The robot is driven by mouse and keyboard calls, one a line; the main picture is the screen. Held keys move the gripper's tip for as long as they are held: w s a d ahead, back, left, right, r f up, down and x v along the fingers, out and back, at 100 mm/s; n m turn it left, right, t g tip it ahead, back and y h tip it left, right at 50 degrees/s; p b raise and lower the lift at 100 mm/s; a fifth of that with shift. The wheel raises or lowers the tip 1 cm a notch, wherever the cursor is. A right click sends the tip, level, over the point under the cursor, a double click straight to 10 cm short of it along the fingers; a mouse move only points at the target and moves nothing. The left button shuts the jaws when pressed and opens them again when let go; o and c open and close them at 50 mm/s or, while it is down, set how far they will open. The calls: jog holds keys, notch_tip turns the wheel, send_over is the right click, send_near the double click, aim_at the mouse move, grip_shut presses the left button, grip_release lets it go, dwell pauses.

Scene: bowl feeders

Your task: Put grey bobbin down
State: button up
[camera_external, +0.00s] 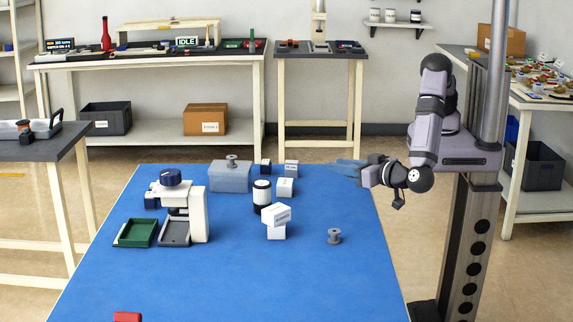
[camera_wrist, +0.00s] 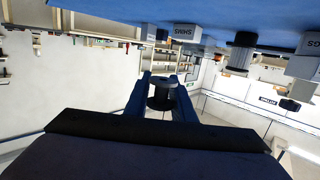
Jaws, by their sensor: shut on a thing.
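My gripper (camera_external: 350,165) points left above the right edge of the blue mat, with blue fingers that look blurred there. In the wrist view, which is upside down, my gripper (camera_wrist: 163,100) is shut on a dark grey bobbin (camera_wrist: 162,92) between the blue fingers. The held bobbin cannot be made out in the external view. A second grey bobbin (camera_external: 334,237) stands on the mat at front right. A third bobbin (camera_external: 232,161) sits on top of a translucent grey-blue box (camera_external: 230,178) at the back.
On the blue mat (camera_external: 300,285) stand stacked white boxes (camera_external: 276,222), a black-and-white jar (camera_external: 262,195), several small boxes near the back (camera_external: 285,187), a white device with a blue knob (camera_external: 197,210) and a green tray (camera_external: 137,233). A red block (camera_external: 127,317) lies in front. The right front is mostly clear.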

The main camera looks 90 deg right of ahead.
jog(key=w+d+r+m+g+h+b, duration=0.1)
jog(key=w+d+r+m+g+h, duration=0.2)
jog(key=w+d, duration=0.8)
jog(key=w+d+r+m+g+h, duration=0.1)
jog(key=w+d+r+m+g, duration=0.15)
jog(key=w+d+r, duration=0.85)
jog(key=w+a+f+n+t+y, duration=0.3)
jog(key=w+a+n+t+y, duration=0.6)
jog(key=w+n, duration=0.15)
jog(key=shift+m, duration=0.3)
jog(key=shift+d+f, duration=0.15)
jog(key=shift+f, duration=2.25)
jog(key=shift+d+f, duration=0.1)
jog(key=shift+f, duration=2.25)
jog(key=shift+f, duration=0.15)
